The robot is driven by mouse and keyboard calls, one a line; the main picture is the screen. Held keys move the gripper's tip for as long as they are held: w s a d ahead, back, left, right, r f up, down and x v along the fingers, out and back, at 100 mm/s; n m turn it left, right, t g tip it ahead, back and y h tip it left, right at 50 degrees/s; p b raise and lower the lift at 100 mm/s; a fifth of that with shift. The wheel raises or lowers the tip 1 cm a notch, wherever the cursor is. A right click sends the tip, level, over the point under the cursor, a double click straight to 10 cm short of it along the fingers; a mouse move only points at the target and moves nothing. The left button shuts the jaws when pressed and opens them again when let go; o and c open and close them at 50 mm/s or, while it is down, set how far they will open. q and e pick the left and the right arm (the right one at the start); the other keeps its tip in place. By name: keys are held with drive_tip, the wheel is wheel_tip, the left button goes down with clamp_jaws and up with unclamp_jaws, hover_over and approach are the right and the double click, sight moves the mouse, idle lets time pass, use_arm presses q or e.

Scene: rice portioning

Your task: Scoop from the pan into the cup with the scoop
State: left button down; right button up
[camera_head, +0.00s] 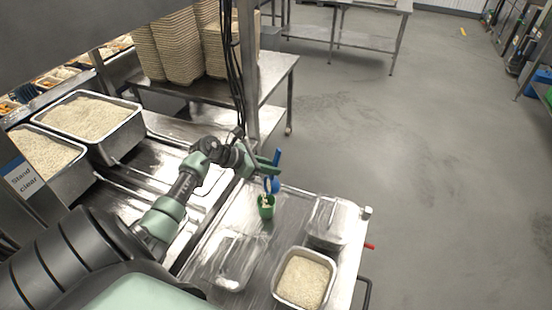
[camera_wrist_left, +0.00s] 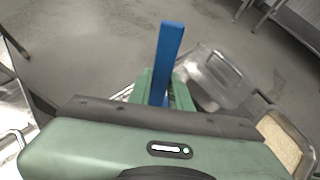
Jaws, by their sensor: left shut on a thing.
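My left gripper (camera_head: 268,166) is shut on the blue handle of the scoop (camera_head: 272,184), which hangs with its bowl low, right at the green cup (camera_head: 266,206). The handle also stands up between the green fingers in the left wrist view (camera_wrist_left: 170,50). Pale grains show at the cup's mouth. I cannot tell whether the scoop touches the cup. A small metal pan of rice (camera_head: 304,280) sits at the front right of the steel table; its corner shows in the left wrist view (camera_wrist_left: 296,150). My right gripper is not in view.
A clear, lidded-looking container (camera_head: 328,220) stands right of the cup, and another clear container (camera_head: 238,262) in front of it. Large rice pans (camera_head: 130,140) are at the left. Stacked cardboard trays (camera_head: 160,50) stand on a rear table. A post rises behind my arm.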

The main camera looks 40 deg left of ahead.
use_arm(q)
drive_tip(key=s+t+b, duration=0.1)
drive_tip(key=b, duration=0.2)
drive_tip(key=s+a+t+h+b, duration=0.1)
drive_tip(key=b, duration=0.2)
drive_tip(key=s+t+b, duration=0.1)
drive_tip(key=b, duration=0.2)
drive_tip(key=shift+s+a+r+h, duration=0.2)
drive_tip(key=shift+a+h, duration=0.1)
drive_tip(key=shift+a, duration=0.1)
drive_tip(key=shift+t, duration=0.3)
idle(0.3)
drive_tip(key=shift+r, duration=0.1)
